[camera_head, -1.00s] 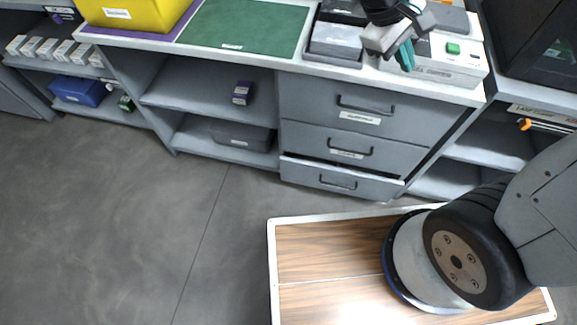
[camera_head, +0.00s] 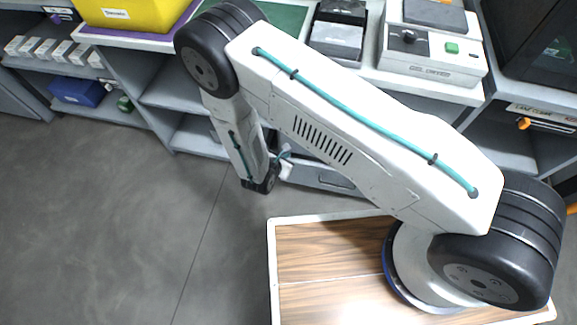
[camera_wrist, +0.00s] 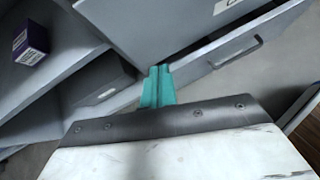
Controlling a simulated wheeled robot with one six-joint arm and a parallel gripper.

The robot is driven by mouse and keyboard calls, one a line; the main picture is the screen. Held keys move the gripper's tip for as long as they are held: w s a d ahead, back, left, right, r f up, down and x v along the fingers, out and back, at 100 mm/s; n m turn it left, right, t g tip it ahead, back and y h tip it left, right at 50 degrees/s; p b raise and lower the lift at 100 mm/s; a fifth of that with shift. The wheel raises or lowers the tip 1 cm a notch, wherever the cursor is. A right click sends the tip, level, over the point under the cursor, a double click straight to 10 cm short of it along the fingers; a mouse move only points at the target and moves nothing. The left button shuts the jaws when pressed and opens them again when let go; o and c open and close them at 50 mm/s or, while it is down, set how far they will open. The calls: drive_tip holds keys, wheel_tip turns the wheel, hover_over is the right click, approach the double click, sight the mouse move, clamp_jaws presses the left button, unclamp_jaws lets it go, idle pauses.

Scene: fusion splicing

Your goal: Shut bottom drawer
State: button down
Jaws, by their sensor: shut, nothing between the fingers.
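The bottom drawer (camera_head: 318,178) is the lowest of the grey drawers under the counter. My arm covers most of it in the head view. My gripper (camera_wrist: 158,72) has teal fingers, shut together and empty, close to the left end of the drawer front. I cannot tell whether they touch it. In the head view my gripper (camera_head: 284,153) is low at the drawer's left end, partly hidden.
Open shelves left of the drawers hold a dark grey bin (camera_wrist: 100,85) and a small purple box (camera_wrist: 31,43). The counter above carries a yellow bin (camera_head: 125,12) and a white machine (camera_head: 432,55). The grey floor at left is clear.

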drive_tip(key=s+a+f+n+y, duration=0.25)
drive_tip(key=s+f+n, duration=0.2)
drive_tip(key=f, duration=0.55)
drive_tip(key=d+r+x, duration=0.1)
drive_tip(key=x, duration=1.1)
drive_tip(key=shift+w+d+m, duration=0.3)
drive_tip(key=shift+w+m, duration=0.05)
drive_tip(key=shift+w, duration=0.15)
drive_tip(key=shift+f, duration=0.15)
